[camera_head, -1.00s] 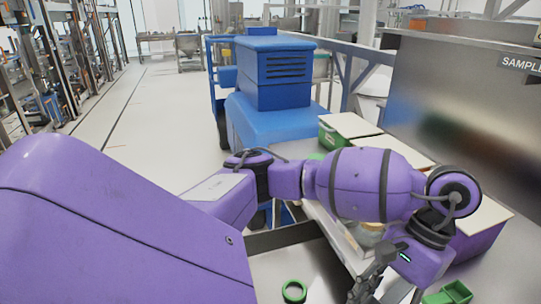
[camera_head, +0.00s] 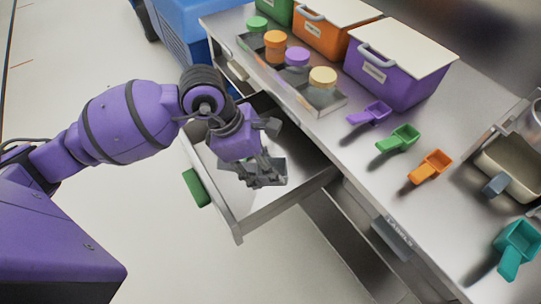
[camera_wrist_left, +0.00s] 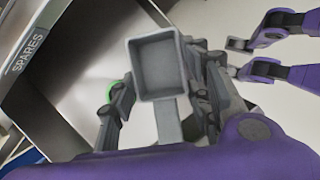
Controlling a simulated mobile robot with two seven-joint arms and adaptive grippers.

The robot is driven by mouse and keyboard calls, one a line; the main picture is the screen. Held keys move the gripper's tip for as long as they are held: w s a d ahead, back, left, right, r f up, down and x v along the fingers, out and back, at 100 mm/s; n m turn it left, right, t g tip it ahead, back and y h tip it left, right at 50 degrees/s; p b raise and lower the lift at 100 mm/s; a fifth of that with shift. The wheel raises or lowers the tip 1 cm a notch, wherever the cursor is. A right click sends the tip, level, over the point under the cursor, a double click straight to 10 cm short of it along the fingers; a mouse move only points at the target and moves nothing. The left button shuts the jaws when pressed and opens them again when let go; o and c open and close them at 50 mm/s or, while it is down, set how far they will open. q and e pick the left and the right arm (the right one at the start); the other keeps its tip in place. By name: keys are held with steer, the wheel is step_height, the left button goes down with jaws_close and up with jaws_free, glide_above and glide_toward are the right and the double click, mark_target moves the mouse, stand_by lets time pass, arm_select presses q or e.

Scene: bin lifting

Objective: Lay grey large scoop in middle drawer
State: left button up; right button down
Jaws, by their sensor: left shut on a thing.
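My left gripper (camera_head: 262,170) is shut on the grey large scoop (camera_head: 272,172). The scoop also shows in the left wrist view (camera_wrist_left: 157,65), its square cup upward and its handle between the fingers (camera_wrist_left: 162,110). The gripper and scoop are over the open drawer (camera_head: 238,224), which has a green handle (camera_head: 197,188) on its front. I cannot tell whether the scoop touches the drawer floor. The arm and gripper hide part of the drawer.
On the counter (camera_head: 335,145) are a purple scoop (camera_head: 370,113), green scoop (camera_head: 399,139), orange scoop (camera_head: 432,166) and teal scoop (camera_head: 516,248). A tray (camera_head: 322,98) of lidded jars and a purple bin (camera_head: 398,72) stand behind.

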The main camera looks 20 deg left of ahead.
mark_target(248, 170)
arm_select(q)
steer(key=n, duration=0.2)
steer(key=w+n+t, duration=0.1)
steer(key=f+n+y, duration=0.1)
steer(key=n, duration=0.1)
steer(key=shift+w+n+t+b, duration=0.15)
steer(key=shift+n+t+b, duration=0.15)
steer(key=shift+t+b, duration=0.1)
steer(key=shift+f, duration=0.25)
steer(key=shift+n, duration=0.3)
step_height(248, 170, down, 10)
steer(key=shift+r, duration=0.15)
steer(key=o, duration=1.2)
steer(key=shift+c, duration=0.2)
steer(key=v, duration=1.2)
steer(key=shift+d+r, duration=0.1)
steer(key=shift+d, duration=0.1)
